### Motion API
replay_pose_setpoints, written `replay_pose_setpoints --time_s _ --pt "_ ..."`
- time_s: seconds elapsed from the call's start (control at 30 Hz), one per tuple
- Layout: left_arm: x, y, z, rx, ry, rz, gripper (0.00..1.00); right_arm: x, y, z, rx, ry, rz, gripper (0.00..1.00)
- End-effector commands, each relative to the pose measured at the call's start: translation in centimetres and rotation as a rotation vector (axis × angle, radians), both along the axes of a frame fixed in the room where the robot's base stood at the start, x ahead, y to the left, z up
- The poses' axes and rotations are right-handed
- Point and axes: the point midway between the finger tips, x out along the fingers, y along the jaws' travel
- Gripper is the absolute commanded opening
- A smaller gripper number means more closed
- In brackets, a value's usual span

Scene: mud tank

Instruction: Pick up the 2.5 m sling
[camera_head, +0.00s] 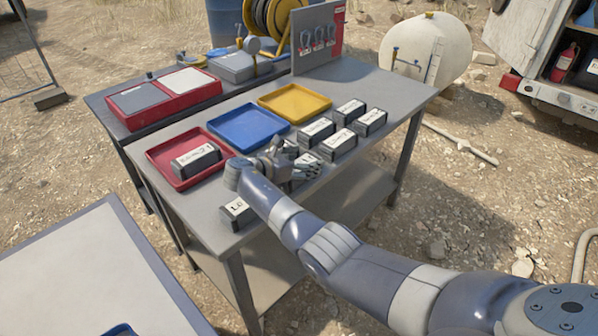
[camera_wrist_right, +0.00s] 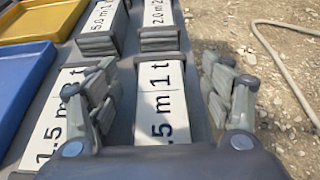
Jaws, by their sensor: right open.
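My right gripper (camera_head: 308,168) is over the front of the grey table, among the black slings with white labels. In the right wrist view my right gripper (camera_wrist_right: 163,98) is open, its fingers on either side of a sling (camera_wrist_right: 160,118) whose label reads "5 m 1 t"; the leading figure is cut off by my gripper body. I cannot tell whether it touches the fingers. Beyond are slings reading "5.0 m 1 t" (camera_wrist_right: 100,25) and "2.0 m" (camera_wrist_right: 160,25). My left gripper is not in view.
A red tray (camera_head: 160,165) holds one sling (camera_head: 195,160). A blue tray (camera_head: 248,127) and a yellow tray (camera_head: 294,102) are empty. Another sling (camera_head: 238,212) lies by the table's front edge. A shackle board (camera_head: 317,38) stands at the back.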

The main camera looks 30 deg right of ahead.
Motion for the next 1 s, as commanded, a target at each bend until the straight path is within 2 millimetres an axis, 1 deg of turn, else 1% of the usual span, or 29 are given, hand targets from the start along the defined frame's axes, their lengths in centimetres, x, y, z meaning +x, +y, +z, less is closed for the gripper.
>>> replay_pose_setpoints --time_s 0.17,0.27,0.3,0.43,0.77,0.87,1.0 --pt "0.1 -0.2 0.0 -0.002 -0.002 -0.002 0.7 0.0 0.0 0.0 0.0 0.0 0.0 0.73" --pt "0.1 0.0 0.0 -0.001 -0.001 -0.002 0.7 0.0 0.0 0.0 0.0 0.0 0.0 0.53" --pt "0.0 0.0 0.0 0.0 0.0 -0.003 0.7 0.0 0.0 0.0 0.0 0.0 0.0 0.44" --pt "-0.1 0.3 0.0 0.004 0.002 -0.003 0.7 0.0 0.0 0.0 0.0 0.0 0.0 0.15" --pt "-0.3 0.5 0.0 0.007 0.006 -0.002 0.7 0.0 0.0 0.2 0.0 -0.002 0.0 0.15" --pt "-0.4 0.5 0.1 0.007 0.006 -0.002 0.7 0.1 0.0 0.7 -0.001 -0.004 0.001 0.15" --pt "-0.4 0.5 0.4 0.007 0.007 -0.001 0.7 0.1 0.0 2.1 -0.001 -0.005 0.0 0.15"
